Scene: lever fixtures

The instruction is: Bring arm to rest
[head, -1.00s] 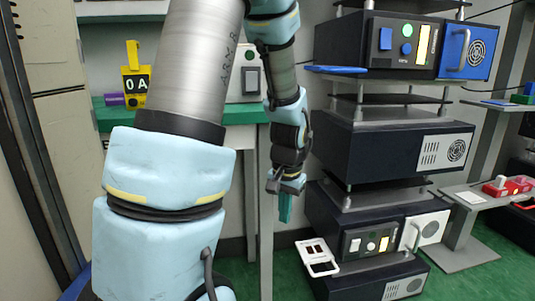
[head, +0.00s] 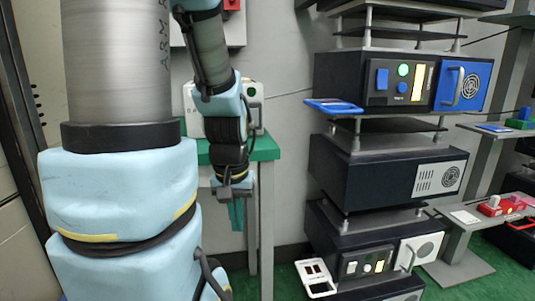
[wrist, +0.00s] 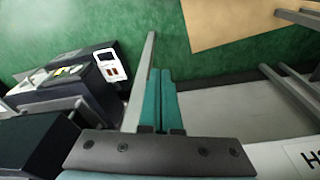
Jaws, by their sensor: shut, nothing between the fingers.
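My gripper (head: 237,214) hangs pointing down at the end of my arm, in front of the green-topped table in the head view. Its two teal fingers are together with nothing between them. In the wrist view the fingers (wrist: 160,101) lie side by side, pointing toward the green floor. The gripper touches nothing that I can see.
A stack of dark equipment boxes (head: 375,160) stands right of my gripper, with a blue-panelled unit (head: 462,86) and a white-panelled unit (head: 421,250). The green-topped table (head: 263,148) is behind the arm. A red device (head: 500,206) sits on a shelf at the right.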

